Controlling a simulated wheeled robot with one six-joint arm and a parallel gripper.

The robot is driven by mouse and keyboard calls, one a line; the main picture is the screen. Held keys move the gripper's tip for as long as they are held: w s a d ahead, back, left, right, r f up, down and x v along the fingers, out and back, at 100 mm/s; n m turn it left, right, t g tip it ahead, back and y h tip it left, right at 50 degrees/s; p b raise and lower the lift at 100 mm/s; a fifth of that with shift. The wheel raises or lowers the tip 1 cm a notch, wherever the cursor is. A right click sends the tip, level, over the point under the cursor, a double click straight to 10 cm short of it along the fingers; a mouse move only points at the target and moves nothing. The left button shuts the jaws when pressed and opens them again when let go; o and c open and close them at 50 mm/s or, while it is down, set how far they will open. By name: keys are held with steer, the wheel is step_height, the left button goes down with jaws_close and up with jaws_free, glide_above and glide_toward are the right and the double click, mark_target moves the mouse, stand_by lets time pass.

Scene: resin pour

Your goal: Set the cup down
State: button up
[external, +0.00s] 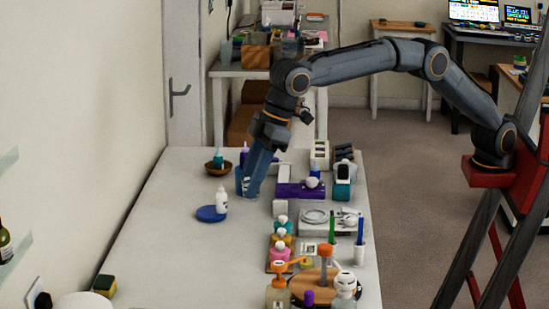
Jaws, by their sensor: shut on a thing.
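My gripper (247,190) reaches down over the middle of the white table (165,230). It is shut on a blue cup (240,180), which shows at the left side of the fingers and is partly hidden by them. The cup looks about upright. I cannot tell whether its base touches the table or hangs just above it.
Left of the cup is a brown bowl (208,168) with a teal bottle. Nearer, a white bottle (222,201) stands at a blue disc (206,214). A purple box (300,191) and several bottles crowd the right side. The table's near left is mostly clear.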

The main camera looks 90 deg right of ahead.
steer(key=w+f, duration=0.1)
steer(key=f, duration=0.4)
steer(key=w+d+f+p, duration=0.1)
steer(key=f, duration=0.4)
steer(key=w+d+f+p, duration=0.1)
steer(key=f, duration=0.4)
steer(key=shift+w+f, duration=0.1)
steer(key=shift+f, duration=0.25)
steer(key=shift+f, duration=0.2)
steer(key=o, duration=0.9)
steer(key=shift+c, duration=0.2)
steer(key=shift+o, duration=0.7)
steer(key=shift+r, duration=0.1)
